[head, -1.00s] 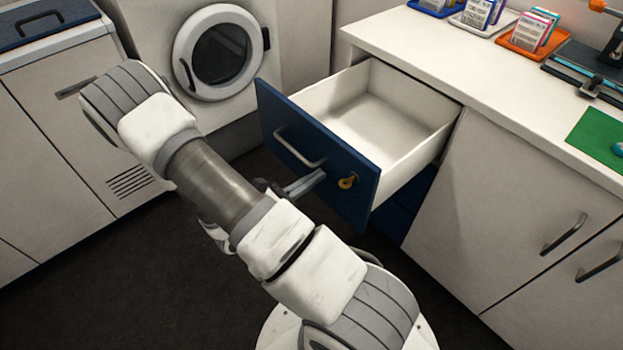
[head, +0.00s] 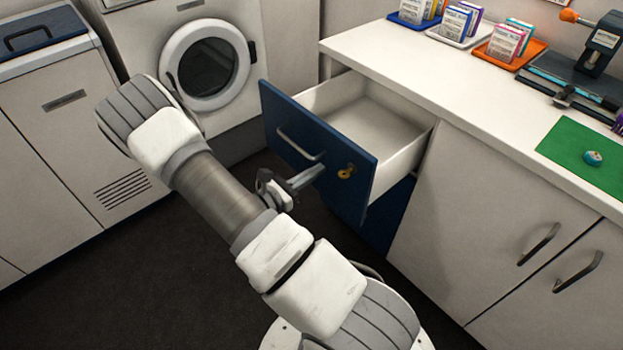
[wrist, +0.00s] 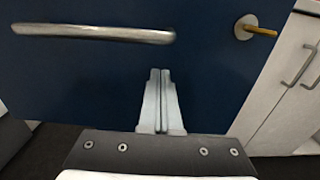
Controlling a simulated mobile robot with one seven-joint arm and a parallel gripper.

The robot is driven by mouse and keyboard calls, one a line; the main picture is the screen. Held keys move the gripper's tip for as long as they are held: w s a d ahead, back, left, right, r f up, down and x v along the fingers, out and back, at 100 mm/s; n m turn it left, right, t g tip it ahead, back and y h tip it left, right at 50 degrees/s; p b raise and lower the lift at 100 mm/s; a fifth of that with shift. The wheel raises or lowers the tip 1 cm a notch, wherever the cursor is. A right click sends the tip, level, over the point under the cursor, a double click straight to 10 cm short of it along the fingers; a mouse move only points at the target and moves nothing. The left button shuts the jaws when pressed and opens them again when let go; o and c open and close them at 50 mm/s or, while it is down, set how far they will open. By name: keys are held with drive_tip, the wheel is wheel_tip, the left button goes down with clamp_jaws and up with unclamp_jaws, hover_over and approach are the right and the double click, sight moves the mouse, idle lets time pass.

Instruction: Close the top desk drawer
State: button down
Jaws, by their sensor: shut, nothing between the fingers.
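The top desk drawer (head: 318,155) has a dark blue front and a white inside. It is pulled part way out of the desk and looks empty. A metal bar handle (head: 300,146) and a brass key in a lock (head: 346,172) are on its front; both also show in the wrist view, the handle (wrist: 95,34) at upper left. My gripper (head: 318,172) is at the drawer front, below the handle and left of the key. In the wrist view its two fingertips (wrist: 160,72) are together with nothing between them, against the blue panel. I cannot tell whether they touch it.
The white desk top (head: 400,75) holds trays of cards, a green mat (head: 575,150) and a clamp-like tool. A lower blue drawer front (head: 388,225) sits beneath. Cupboard doors (head: 480,210) are to the right. A washing machine (head: 205,65) stands behind. Dark floor lies clear at left.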

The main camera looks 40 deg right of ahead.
drive_tip(key=d, duration=0.7)
drive_tip(key=w+d, duration=0.1)
drive_tip(key=d, duration=0.7)
drive_tip(key=w+d, duration=0.1)
drive_tip(key=d, duration=0.7)
drive_tip(key=shift+d, duration=0.75)
drive_tip(key=shift+d+r, duration=0.1)
drive_tip(key=shift+r, duration=0.05)
drive_tip(key=shift+d+r, duration=0.1)
